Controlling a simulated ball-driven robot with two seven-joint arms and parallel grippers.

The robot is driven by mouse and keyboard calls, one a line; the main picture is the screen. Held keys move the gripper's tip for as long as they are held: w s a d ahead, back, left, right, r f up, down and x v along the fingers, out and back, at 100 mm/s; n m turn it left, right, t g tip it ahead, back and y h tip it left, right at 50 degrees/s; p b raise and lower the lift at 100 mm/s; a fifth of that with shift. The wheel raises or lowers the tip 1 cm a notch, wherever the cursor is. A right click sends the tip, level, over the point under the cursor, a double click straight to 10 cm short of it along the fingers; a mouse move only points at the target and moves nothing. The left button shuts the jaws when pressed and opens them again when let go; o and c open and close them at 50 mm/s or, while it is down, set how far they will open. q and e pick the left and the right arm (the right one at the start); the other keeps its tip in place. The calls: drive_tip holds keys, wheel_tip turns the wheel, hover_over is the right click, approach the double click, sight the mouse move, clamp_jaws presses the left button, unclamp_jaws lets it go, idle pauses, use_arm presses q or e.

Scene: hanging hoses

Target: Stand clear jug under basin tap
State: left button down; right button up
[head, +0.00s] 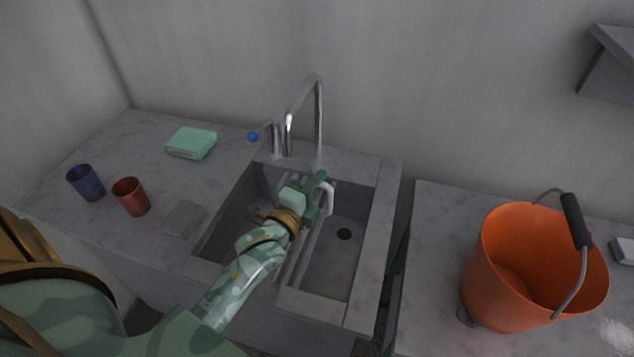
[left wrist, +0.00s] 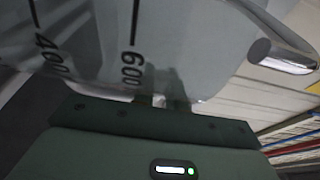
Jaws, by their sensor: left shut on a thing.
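The clear jug (left wrist: 90,45) fills the upper part of the left wrist view, with dark 400 and 600 marks on its wall. In the head view a pale curved part, perhaps its handle (head: 329,194), shows beside my left gripper (head: 314,188); most of the jug is hidden or hard to make out. My left gripper is shut on the jug, over the basin (head: 337,262). The chrome tap (head: 319,112) stands behind the basin, its spout (head: 288,138) curving down at the back. My right gripper is not in view.
An orange bucket (head: 496,270) with a dark-gripped handle stands on the right counter. A blue cup (head: 86,184), a red cup (head: 131,197), a green box (head: 191,143) and a grey block (head: 183,219) are on the left counter. A gap separates the counters.

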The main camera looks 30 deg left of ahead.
use_arm(q)
drive_tip(key=shift+f, duration=0.15)
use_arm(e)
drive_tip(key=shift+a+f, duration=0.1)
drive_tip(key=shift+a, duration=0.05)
use_arm(q)
drive_tip(key=shift+f, duration=0.3)
drive_tip(key=c, duration=1.3)
unclamp_jaws()
drive_tip(key=shift+c, duration=0.2)
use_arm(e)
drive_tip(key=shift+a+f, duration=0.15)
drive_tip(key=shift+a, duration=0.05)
use_arm(q)
drive_tip(key=shift+s, duration=0.25)
drive_tip(key=s, duration=1.5)
drive_tip(key=shift+s+p, duration=0.35)
drive_tip(key=shift+p, duration=0.05)
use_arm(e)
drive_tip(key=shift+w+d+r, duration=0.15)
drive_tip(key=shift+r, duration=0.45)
use_arm(q)
drive_tip(key=shift+a, duration=0.1)
